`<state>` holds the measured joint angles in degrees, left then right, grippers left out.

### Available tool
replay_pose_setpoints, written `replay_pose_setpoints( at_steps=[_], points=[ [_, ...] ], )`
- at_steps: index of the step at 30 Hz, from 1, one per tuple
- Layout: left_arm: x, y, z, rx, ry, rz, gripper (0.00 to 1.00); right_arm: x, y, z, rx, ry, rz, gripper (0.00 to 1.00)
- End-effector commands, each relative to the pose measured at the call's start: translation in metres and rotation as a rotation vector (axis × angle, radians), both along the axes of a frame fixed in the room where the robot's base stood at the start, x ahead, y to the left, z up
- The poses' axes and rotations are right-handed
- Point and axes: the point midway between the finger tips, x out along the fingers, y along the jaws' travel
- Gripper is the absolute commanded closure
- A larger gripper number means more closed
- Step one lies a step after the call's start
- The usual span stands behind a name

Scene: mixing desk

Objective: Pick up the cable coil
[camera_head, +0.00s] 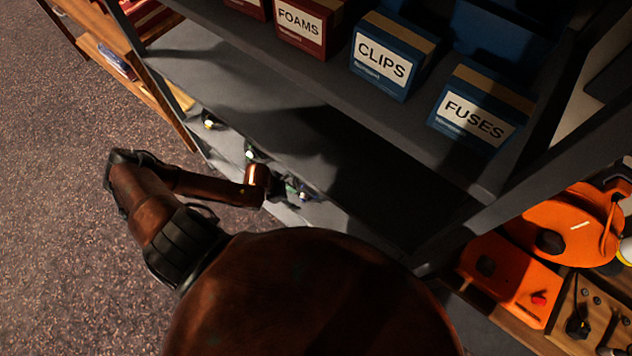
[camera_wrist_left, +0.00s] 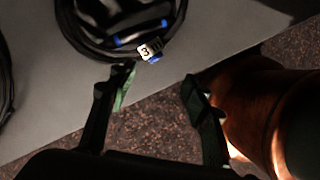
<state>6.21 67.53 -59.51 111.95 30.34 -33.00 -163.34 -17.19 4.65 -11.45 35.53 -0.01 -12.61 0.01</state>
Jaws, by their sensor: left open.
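A black cable coil (camera_wrist_left: 100,50) with blue ties and a white tag marked 3 lies on a grey shelf, at the top of the left wrist view. Its upper part is cut off by the frame. My left gripper (camera_wrist_left: 158,82) is open and empty, with its fingers over the shelf's edge and the near side of the coil. The left finger appears to overlap the coil's rim; I cannot tell whether it touches. In the head view my left gripper (camera_head: 288,188) reaches the lower shelf, mostly in shadow. My right gripper is not in view.
Another black coil (camera_wrist_left: 5,85) shows at the left edge of the wrist view. Above the lower shelf is a dark, empty shelf (camera_head: 240,90), then boxes marked FOAMS (camera_head: 300,28), CLIPS (camera_head: 382,55) and FUSES (camera_head: 475,112). Orange cases (camera_head: 510,280) stand at the right. Open floor lies left.

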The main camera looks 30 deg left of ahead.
Motion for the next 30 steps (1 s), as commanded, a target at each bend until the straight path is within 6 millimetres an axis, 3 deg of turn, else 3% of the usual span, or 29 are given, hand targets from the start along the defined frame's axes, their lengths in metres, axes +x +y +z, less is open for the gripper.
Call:
replay_pose_setpoints(
  at_steps=[7, 18, 24, 30],
  points=[
    [0.037, -0.036, 0.0, -0.004, -0.002, 0.001, 0.55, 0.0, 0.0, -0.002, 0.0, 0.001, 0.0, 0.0],
    [0.06, -0.058, 0.001, -0.002, -0.002, 0.001, 0.55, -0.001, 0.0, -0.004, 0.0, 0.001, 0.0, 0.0],
    [0.067, -0.065, -0.034, -0.002, 0.002, 0.004, 0.55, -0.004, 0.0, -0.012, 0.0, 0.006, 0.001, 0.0],
    [0.071, -0.068, -0.047, 0.0, 0.002, 0.003, 0.55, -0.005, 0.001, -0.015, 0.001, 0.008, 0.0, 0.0]
  ],
)
